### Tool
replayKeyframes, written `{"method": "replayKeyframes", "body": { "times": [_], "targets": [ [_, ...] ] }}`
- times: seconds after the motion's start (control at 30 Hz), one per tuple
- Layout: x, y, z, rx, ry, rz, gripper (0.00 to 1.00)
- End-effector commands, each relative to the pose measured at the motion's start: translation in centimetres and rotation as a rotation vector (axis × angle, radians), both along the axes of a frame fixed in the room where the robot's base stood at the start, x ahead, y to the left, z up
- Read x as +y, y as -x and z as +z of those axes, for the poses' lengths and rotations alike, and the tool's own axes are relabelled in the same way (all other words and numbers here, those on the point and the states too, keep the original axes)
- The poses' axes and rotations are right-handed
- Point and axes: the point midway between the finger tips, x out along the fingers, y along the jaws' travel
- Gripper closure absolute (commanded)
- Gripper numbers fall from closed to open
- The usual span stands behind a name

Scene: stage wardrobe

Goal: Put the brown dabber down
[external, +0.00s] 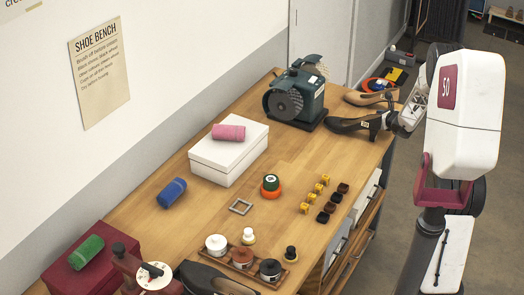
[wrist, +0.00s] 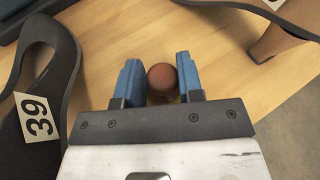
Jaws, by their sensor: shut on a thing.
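The brown dabber (wrist: 162,78) shows as a round brown knob between the blue fingers of my gripper (wrist: 159,70) in the wrist view. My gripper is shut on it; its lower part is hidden. In the external view my gripper (external: 389,121) is at the right end of the wooden bench (external: 285,150), beside a black shoe (external: 348,125). I cannot make out the dabber there. I cannot tell whether it touches the bench top.
The black shoe, tagged 39 (wrist: 37,116), is close left of my fingers; a brown-heeled shoe (wrist: 277,42) is to the right. A grinder (external: 297,95) stands behind. A tray of tins (external: 240,268), small blocks (external: 322,200) and a white box (external: 228,155) sit farther along the bench.

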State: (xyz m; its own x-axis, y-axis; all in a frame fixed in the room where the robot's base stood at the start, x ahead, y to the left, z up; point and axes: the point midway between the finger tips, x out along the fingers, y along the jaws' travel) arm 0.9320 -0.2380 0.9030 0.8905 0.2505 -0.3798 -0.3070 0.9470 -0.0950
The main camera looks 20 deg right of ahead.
Motion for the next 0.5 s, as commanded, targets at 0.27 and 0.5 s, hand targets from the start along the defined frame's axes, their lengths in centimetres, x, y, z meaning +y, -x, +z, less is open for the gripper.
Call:
{"method": "replayKeyframes", "body": {
  "times": [0.27,0.5],
  "targets": [
    [0.0,0.0,-0.16,0.0,0.0,0.0,0.4],
    [0.0,0.01,-0.15,0.0,0.0,0.0,0.4]
  ]
}}
